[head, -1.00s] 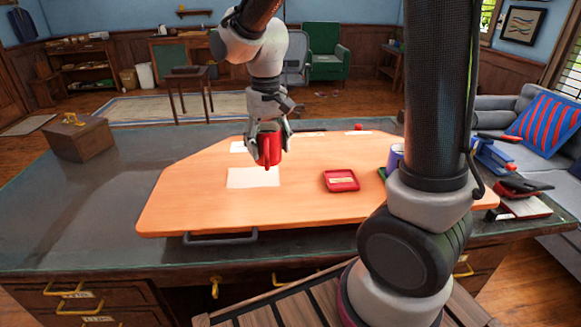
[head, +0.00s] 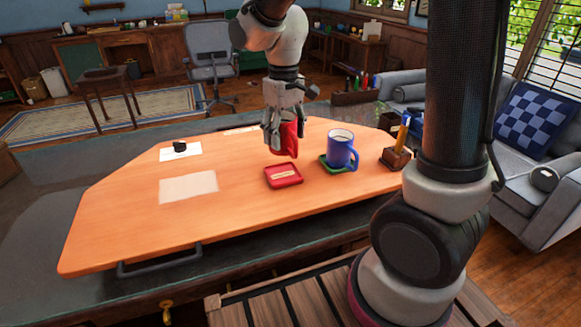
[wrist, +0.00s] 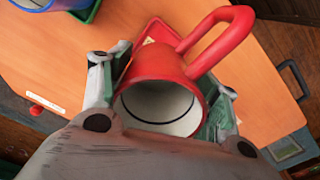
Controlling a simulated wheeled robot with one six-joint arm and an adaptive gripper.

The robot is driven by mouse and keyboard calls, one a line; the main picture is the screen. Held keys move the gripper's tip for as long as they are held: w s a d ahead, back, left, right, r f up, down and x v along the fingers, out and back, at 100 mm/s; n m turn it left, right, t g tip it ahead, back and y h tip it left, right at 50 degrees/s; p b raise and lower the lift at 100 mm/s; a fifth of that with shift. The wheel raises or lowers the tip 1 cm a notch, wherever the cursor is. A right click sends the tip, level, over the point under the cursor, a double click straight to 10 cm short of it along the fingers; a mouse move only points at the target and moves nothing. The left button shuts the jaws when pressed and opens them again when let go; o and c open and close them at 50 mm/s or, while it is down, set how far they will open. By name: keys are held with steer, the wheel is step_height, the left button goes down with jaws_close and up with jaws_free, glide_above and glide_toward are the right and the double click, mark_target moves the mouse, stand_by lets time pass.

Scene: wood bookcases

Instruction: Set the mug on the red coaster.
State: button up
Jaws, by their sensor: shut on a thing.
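A red mug (head: 289,138) with a pale inside is held in my gripper (head: 276,133), above the orange tabletop. In the wrist view the red mug (wrist: 158,72) sits between both fingers, its open mouth facing the camera and its handle pointing up and right. The red coaster (head: 283,175), a square with a raised rim and a pale label, lies on the tabletop just in front of and below the mug in the head view. The wrist view shows the coaster (wrist: 155,30) partly hidden behind the mug. The gap between mug and tabletop is hard to judge.
A blue mug (head: 341,148) stands on a green coaster (head: 326,163) close to the right. A wooden block holder (head: 396,158) is farther right. White paper (head: 188,187) and a dark object (head: 179,146) lie left. The tabletop's front left is clear.

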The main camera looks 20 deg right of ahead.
mark_target(284, 116)
step_height(284, 116, down, 8)
steer(key=shift+r, duration=0.1)
steer(key=shift+f, duration=0.2)
steer(key=o, duration=1.2)
steer(key=shift+a+r, duration=0.1)
step_height(284, 116, up, 12)
steer(key=shift+r, duration=0.1)
steer(key=s+d+r+m+t, duration=0.1)
steer(key=s+d+r, duration=0.1)
steer(key=s+d, duration=0.3)
steer(key=s+d+r+m+t, duration=0.1)
steer(key=s+d+r+m, duration=0.1)
steer(key=s+d, duration=0.2)
steer(key=s+d+r+m+t, duration=0.1)
steer(key=s+d+r+t, duration=0.1)
steer(key=s+d, duration=0.3)
steer(key=shift+s+d+r+m, duration=0.15)
steer(key=shift+s+d, duration=0.05)
steer(key=shift+s, duration=0.9)
steer(key=shift+s+d+r+m, duration=0.15)
steer(key=shift+s, duration=0.95)
